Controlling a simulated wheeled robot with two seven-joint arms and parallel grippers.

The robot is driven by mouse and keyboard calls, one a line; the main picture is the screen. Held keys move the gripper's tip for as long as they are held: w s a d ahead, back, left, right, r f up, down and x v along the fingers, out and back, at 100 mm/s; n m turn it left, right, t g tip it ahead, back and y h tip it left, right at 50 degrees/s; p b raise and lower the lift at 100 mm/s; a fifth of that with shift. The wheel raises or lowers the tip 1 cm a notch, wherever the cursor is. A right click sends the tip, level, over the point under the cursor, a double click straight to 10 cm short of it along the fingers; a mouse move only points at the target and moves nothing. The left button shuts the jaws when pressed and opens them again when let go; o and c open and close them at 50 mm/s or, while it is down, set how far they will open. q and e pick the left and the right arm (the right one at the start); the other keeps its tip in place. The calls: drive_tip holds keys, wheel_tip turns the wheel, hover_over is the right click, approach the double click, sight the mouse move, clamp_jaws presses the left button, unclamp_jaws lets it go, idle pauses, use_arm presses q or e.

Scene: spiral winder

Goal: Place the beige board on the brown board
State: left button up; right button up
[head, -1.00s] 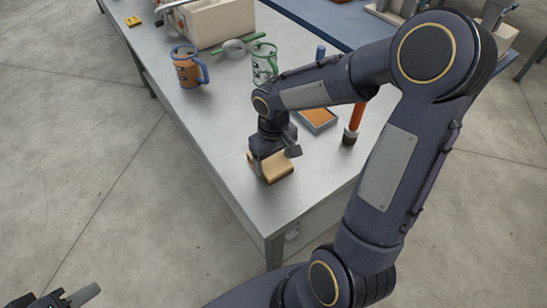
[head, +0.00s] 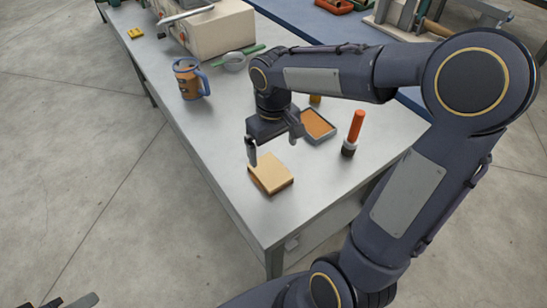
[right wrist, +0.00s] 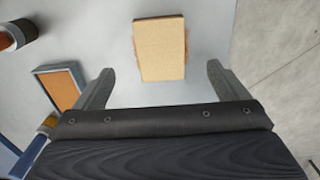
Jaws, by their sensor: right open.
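The beige board (head: 271,169) lies flat on top of the brown board (head: 279,189), near the front corner of the grey table. In the right wrist view the beige board (right wrist: 160,48) covers most of the brown board, whose edge (right wrist: 185,72) shows as a thin darker strip. My right gripper (head: 274,146) is open and empty above and just behind the boards. Its two fingers are apart in the right wrist view (right wrist: 160,74), with the boards beyond them. Only part of my left gripper (head: 68,301) shows at the bottom left corner, away from the table.
A tray with an orange-brown inside (head: 318,124) and an orange-handled tool (head: 354,132) stand right of the boards. A brown mug with a blue handle (head: 188,79) and a beige box (head: 213,30) are farther back. The table (head: 225,150) left of the boards is clear.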

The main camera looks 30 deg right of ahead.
drive_tip(key=s+a+r+m+t+y, duration=0.1)
drive_tip(key=s+a+t+y, duration=0.1)
drive_tip(key=s, duration=0.5)
drive_tip(key=s+a+r+m+t+y, duration=0.1)
drive_tip(key=s+a+r+t, duration=0.1)
drive_tip(key=s, duration=0.6)
drive_tip(key=shift+s+a+t+y, duration=0.15)
drive_tip(key=shift+a+t+y, duration=0.2)
drive_tip(key=shift+t, duration=0.45)
drive_tip(key=shift+d+m, duration=0.1)
drive_tip(key=shift+m, duration=0.2)
